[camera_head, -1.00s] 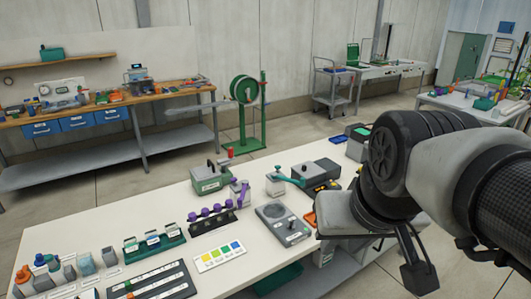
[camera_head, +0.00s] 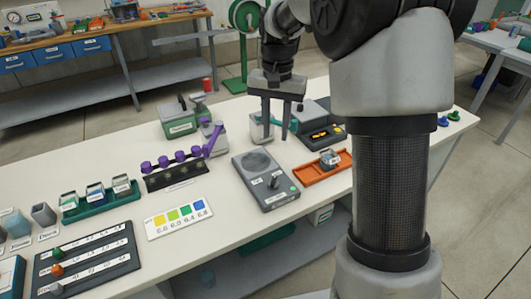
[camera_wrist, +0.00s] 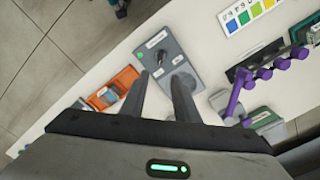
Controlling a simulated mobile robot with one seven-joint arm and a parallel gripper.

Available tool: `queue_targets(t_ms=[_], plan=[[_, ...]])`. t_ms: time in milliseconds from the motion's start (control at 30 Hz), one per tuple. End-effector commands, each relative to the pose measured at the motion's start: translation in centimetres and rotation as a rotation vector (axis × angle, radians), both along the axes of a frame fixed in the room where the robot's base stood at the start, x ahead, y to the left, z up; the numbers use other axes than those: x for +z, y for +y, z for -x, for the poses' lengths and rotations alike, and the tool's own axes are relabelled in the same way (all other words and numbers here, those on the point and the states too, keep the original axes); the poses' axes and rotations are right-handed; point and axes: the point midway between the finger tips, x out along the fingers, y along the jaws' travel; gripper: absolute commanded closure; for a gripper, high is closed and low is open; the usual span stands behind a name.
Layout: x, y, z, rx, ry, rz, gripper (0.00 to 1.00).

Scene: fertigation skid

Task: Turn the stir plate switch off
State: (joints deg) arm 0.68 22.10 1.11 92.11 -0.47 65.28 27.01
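The stir plate (camera_head: 264,194) is a grey box on the white bench with a round disc on its rear part and small controls towards its front. A small dark control (camera_head: 274,182) stands up on its panel, and a green spot (camera_head: 293,189) shows near the front right corner. The stir plate also shows in the wrist view (camera_wrist: 180,50), with the dark control (camera_wrist: 153,72). I cannot tell the switch position. My gripper (camera_head: 276,139) is open and empty, fingers down, above and behind the stir plate. In the wrist view my fingers (camera_wrist: 161,78) partly cover its disc end.
An orange tray (camera_head: 312,177) with a small container lies to the right. A purple-topped rack (camera_head: 178,177) and colour card (camera_head: 180,217) lie to the left. A green-grey box (camera_head: 178,125) and dark device (camera_head: 322,134) stand behind. Bench front is free near the plate.

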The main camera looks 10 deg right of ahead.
Motion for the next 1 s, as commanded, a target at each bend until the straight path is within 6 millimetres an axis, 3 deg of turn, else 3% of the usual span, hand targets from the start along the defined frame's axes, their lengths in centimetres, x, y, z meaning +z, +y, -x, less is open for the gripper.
queue_targets(t_ms=[267, 800, 1000], plan=[[-2.7, 0.0, -0.4, -0.01, 0.012, 0.0, 0.72], [-14.2, 0.0, -0.3, -0.009, 0.013, 0.0, 0.72], [-17.0, 0.0, -0.4, -0.01, 0.01, 0.0, 0.72]])
